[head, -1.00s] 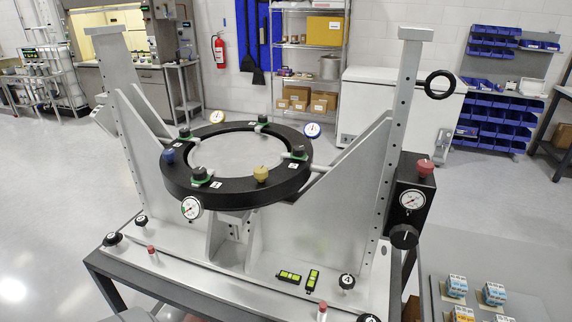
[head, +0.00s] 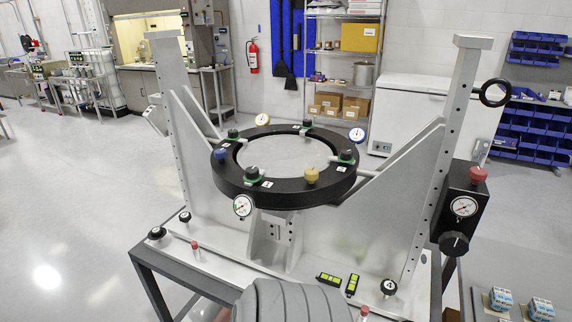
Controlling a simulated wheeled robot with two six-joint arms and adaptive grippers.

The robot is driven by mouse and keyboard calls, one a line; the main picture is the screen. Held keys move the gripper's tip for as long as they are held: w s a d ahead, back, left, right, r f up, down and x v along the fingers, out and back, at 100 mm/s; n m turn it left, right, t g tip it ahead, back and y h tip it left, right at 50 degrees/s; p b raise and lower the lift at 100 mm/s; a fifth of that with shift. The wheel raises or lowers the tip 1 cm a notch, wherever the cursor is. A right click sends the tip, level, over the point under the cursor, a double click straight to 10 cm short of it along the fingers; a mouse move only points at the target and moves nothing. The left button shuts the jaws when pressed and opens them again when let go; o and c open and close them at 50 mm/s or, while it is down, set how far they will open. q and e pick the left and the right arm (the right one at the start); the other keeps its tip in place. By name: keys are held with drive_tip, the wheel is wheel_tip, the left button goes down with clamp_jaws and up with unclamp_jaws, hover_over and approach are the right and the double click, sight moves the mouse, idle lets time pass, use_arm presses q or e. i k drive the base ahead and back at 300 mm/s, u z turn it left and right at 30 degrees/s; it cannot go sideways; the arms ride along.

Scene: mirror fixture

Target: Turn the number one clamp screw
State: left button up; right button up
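A black ring (head: 232,186) is held level between two grey uprights of the mirror fixture. Several black clamp knobs with green bases stand on it: front (head: 252,174), right (head: 346,156), back (head: 307,125) and left (head: 234,133). Small white number labels sit beside them, too small to read surely, so I cannot tell which is number one. A blue knob (head: 221,154) and a yellow knob (head: 312,175) are also on the ring. A black base knob (head: 389,287) looks marked 4. Neither gripper is in view; a grey ribbed shape, probably my arm, shows at the bottom edge.
The left upright (head: 172,95) and right upright (head: 460,105) flank the ring. Dial gauges (head: 243,206) stick out around it. A black box (head: 462,200) with a red knob is at the right. Two green-yellow levels (head: 329,279) lie on the base plate.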

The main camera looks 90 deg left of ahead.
sight(252, 174)
drive_tip(key=z, duration=0.05)
drive_tip(key=k, duration=1.1)
drive_tip(key=u, duration=0.2)
